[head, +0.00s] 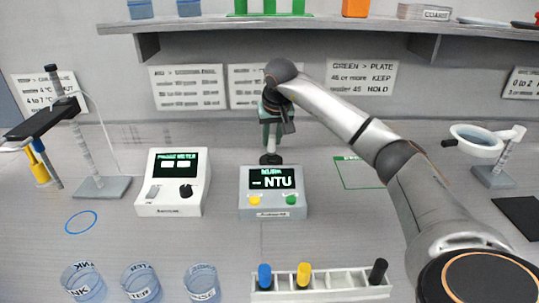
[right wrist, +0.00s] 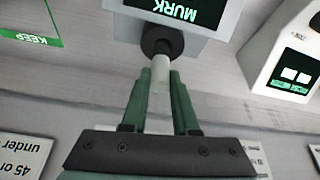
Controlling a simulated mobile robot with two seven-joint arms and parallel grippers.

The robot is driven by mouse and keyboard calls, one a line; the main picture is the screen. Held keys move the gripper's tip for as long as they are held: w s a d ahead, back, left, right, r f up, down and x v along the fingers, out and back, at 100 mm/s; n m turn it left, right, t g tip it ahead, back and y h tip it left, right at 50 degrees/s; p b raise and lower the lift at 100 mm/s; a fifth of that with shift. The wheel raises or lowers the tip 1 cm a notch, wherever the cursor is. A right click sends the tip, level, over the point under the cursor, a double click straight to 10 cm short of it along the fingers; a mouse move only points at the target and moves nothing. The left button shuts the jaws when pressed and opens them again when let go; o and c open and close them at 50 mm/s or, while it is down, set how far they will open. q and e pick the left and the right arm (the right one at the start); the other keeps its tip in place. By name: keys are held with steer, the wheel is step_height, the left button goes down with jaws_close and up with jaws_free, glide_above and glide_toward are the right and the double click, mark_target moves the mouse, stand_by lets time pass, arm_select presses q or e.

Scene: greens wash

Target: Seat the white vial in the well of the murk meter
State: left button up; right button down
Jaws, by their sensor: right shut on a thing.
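The murk meter (head: 273,205) is a grey box with a dark screen reading "– NTU" and a yellow and a green button. Its round black well (head: 270,158) is at its back. My right gripper (head: 272,135) is above and behind the meter, pointing down at the well. In the right wrist view its green fingers (right wrist: 164,85) are shut on the white vial (right wrist: 160,72). The vial's pale end reaches past the fingertips to the black well (right wrist: 162,42). I cannot tell whether its end is inside the well. My left gripper is not in view.
A white meter (head: 174,182) stands close to the left. A rack (head: 335,281) with coloured vials and several blue-tinted beakers (head: 142,283) line the front. A probe stand (head: 88,150) is at left, a ring-shaped holder (head: 476,141) at right. A shelf (head: 300,24) hangs above.

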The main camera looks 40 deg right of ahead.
mark_target(272, 147)
steer(key=shift+f, duration=2.15)
steer(key=shift+f, duration=0.15)
steer(key=c, duration=0.7)
jaws_free()
steer(key=shift+a+r, duration=0.1)
steer(key=shift+r, duration=0.35)
steer(key=v, duration=1.1)
steer(key=shift+s+r, duration=0.1)
steer(key=shift+r, duration=0.05)
